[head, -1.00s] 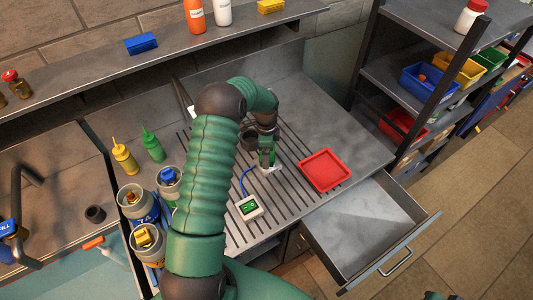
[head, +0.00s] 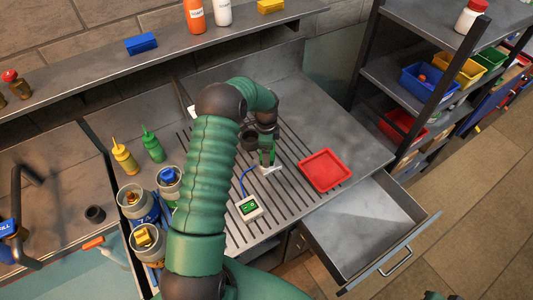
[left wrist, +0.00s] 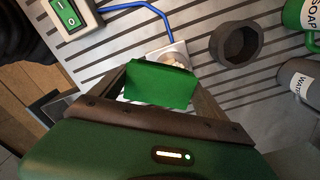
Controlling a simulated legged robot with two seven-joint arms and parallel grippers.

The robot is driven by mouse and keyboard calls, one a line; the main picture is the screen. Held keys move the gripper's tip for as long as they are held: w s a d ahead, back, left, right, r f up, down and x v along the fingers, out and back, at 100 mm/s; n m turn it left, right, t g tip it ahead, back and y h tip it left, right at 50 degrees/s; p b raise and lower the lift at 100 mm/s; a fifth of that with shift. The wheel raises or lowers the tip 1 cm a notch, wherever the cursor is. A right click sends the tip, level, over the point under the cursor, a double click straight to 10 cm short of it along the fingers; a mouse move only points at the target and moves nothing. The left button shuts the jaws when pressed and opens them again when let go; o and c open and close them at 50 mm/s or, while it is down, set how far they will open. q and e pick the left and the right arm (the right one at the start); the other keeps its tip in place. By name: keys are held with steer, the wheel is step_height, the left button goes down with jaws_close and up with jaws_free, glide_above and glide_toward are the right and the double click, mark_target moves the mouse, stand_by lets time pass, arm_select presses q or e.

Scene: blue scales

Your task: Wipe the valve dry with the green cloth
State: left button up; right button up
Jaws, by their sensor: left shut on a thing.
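My left gripper (head: 267,158) reaches down over the slatted bench and is shut on the green cloth (left wrist: 160,84), which looks like a folded, block-shaped pad between the fingers. Just beyond the cloth in the left wrist view is a small pale fitting on a white plate (left wrist: 178,50), partly hidden by the cloth. The plate also shows below the gripper in the head view (head: 271,170). I cannot tell whether this fitting is the valve, or whether the cloth touches it.
A white switch box (head: 249,207) with a blue cord lies left of the plate. A red tray (head: 325,170) is to the right, above an open drawer (head: 365,225). A dark cup (head: 249,139), squeeze bottles (head: 152,145) and canisters (head: 131,199) stand around. A brass piece with a red top (head: 14,82) is on the shelf.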

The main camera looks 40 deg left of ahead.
arm_select(q)
steer(key=shift+s+d+r, duration=0.15)
steer(key=shift+s, duration=0.1)
steer(key=shift+s+d+p, duration=0.35)
steer(key=shift+s+p, duration=0.1)
steer(key=shift+w+a+f+b, duration=0.2)
steer(key=shift+w+a+b, duration=0.15)
steer(key=shift+w+a, duration=0.3)
steer(key=shift+d, duration=0.1)
steer(key=shift+r, duration=0.1)
steer(key=shift+r+p, duration=1.9)
steer(key=shift+r, duration=0.65)
steer(key=shift+f, duration=0.1)
